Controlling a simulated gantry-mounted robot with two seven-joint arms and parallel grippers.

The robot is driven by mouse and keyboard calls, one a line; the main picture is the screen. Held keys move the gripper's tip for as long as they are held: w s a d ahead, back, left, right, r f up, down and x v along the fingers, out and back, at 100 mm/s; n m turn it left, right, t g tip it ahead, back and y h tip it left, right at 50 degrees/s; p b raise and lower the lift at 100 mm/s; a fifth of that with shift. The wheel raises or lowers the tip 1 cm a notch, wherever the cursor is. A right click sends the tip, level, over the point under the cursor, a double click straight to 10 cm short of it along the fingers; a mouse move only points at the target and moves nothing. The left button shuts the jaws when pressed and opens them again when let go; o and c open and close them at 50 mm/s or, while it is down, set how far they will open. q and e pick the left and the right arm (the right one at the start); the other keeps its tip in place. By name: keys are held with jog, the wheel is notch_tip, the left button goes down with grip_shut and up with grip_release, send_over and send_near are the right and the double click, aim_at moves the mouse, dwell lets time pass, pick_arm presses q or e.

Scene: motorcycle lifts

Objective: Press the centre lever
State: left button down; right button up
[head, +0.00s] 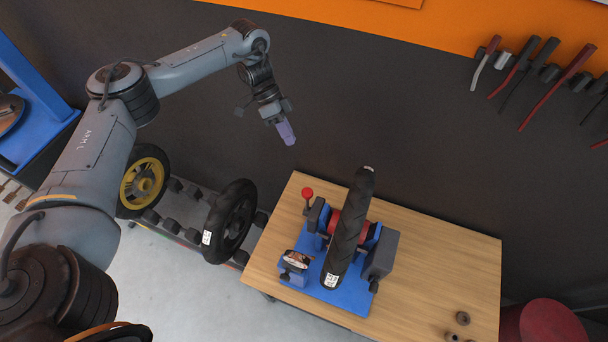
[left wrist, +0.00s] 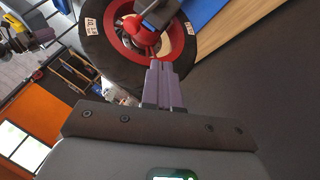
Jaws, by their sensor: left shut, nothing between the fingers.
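A lever with a red ball knob (head: 307,193) stands upright at the left back of a blue wheel stand (head: 347,298) on the wooden table. A black tyre with a red rim (head: 348,230) is mounted in the stand. My left gripper (head: 288,133) is shut and empty, with purple fingers, above and behind the table, up and left of the lever and apart from it. In the left wrist view the shut fingers (left wrist: 163,82) point toward the tyre (left wrist: 100,50) and a red knob (left wrist: 135,27) in front of its rim. My right gripper is out of view.
The wooden table (head: 440,255) has clear room right of the stand, with small metal parts (head: 462,318) near its front right. Wheels (head: 232,222) stand on a rack at left. Tools (head: 555,85) hang on the dark wall behind.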

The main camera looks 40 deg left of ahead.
pick_arm(q)
jog(key=s+d+f+p, duration=0.2)
jog(key=d+f, duration=0.6)
jog(key=d, duration=0.1)
jog(key=shift+s+f, duration=0.35)
dwell(0.4)
